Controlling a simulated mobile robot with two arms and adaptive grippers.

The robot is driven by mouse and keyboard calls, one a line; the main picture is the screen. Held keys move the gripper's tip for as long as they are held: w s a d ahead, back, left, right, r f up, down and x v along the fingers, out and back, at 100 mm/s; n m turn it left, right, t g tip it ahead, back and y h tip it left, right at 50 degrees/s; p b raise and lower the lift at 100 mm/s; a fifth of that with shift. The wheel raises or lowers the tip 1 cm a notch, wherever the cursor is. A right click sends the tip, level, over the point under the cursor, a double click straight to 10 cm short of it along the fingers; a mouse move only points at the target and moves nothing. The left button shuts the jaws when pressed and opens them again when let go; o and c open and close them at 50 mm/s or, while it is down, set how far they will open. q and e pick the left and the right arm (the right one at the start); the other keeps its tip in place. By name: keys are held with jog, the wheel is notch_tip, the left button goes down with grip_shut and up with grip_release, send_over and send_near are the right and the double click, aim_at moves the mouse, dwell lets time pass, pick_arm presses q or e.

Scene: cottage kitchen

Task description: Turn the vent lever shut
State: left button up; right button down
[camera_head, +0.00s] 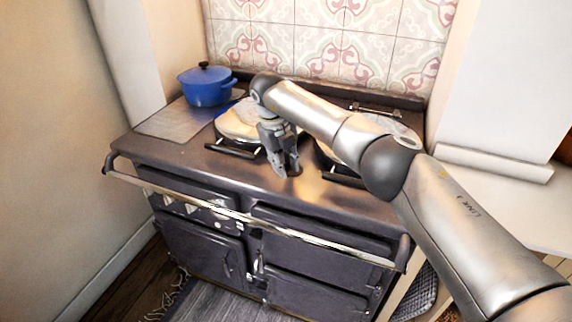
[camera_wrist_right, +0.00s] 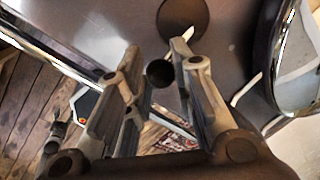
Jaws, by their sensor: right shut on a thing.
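The range cooker (camera_head: 190,160) has a dark top, and my right gripper (camera_head: 285,170) points down at its front middle. In the right wrist view, a dark round knob (camera_wrist_right: 160,73), apparently the end of the vent lever, sits between the two fingers of the right gripper (camera_wrist_right: 156,58). The gripper is shut on it. A dark round disc (camera_wrist_right: 183,20) lies on the cooker top just past the fingertips. The rest of the lever is hidden by the gripper, so its angle cannot be told. My left gripper is not in view.
A blue lidded pot (camera_head: 205,88) stands at the back left of the cooker. Two round hotplate lids flank the gripper, the left one (camera_head: 232,125) partly behind it. A long rail (camera_head: 300,238) runs along the cooker front. A tiled wall (camera_head: 330,45) closes the back.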

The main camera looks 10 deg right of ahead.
jog(key=shift+s+f, duration=0.15)
jog(key=shift+f, duration=0.15)
jog(key=c, duration=1.3)
grip_release()
jog(key=shift+a, duration=0.1)
jog(key=shift+o, duration=0.5)
jog(key=shift+w, duration=0.2)
jog(key=shift+r, duration=0.1)
notch_tip(320, 180, up, 12)
jog(key=a, duration=0.2)
jog(key=shift+s+f, duration=0.2)
jog(key=shift+s, duration=0.2)
